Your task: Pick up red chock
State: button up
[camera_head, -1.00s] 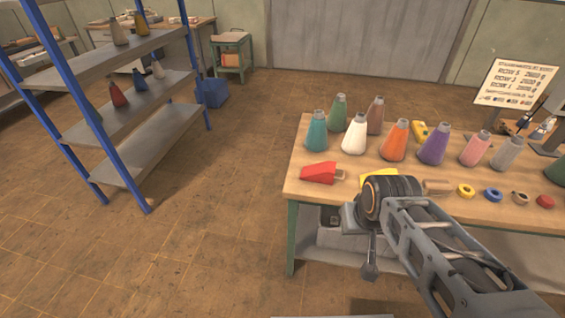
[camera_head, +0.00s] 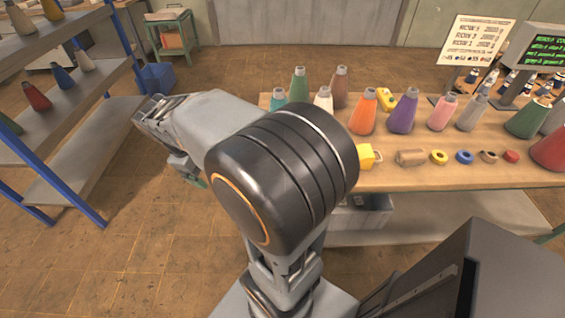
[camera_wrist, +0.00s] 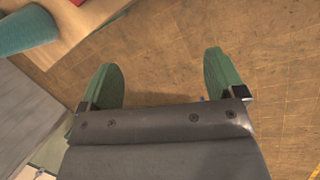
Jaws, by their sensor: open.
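The red chock is hidden behind my arm in the head view. A small red bit (camera_wrist: 77,2) shows at the top edge of the wrist view, on the wooden table's edge; it may be part of the chock, but too little shows to tell. My gripper (camera_wrist: 162,78) has its two green fingers wide apart with nothing between them, over bare floor. In the head view only a little green of my gripper (camera_head: 198,181) shows, left of the table. The table (camera_head: 470,173) holds several coloured cones and small parts.
A teal cone (camera_wrist: 24,28) stands near the table edge in the wrist view. A yellow block (camera_head: 367,157) and a tan cylinder (camera_head: 410,157) lie along the front edge. A blue-posted shelf (camera_head: 85,150) stands left. The floor between shelf and table is clear.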

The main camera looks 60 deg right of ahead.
jog(key=shift+o, duration=0.9)
jog(key=w+d+f+n+g+h+b, duration=0.2)
jog(key=d+f+g, duration=0.3)
jog(key=d, duration=0.6)
jog(key=shift+w+d+f+g+h+b, duration=0.15)
jog(key=shift+w+d+g+h+b, duration=0.2)
jog(key=shift+w+b, duration=0.2)
jog(key=s+d+f+g+b, duration=0.1)
jog(key=s+d+f, duration=0.1)
jog(key=d, duration=0.2)
jog(key=s+d+f+g+b, duration=0.1)
jog(key=d+f+g, duration=0.1)
jog(key=d, duration=0.2)
jog(key=s+d+f+n+g+h, duration=0.1)
jog(key=s+d+f, duration=0.1)
jog(key=d, duration=0.3)
jog(key=shift+s+f+g+b, duration=0.3)
jog(key=shift+f+g+b, duration=0.1)
jog(key=shift+f, duration=0.15)
jog(key=shift+b+x, duration=0.3)
jog(key=shift+x, duration=2.7)
jog(key=shift+w+f, duration=0.1)
jog(key=c, duration=1.2)
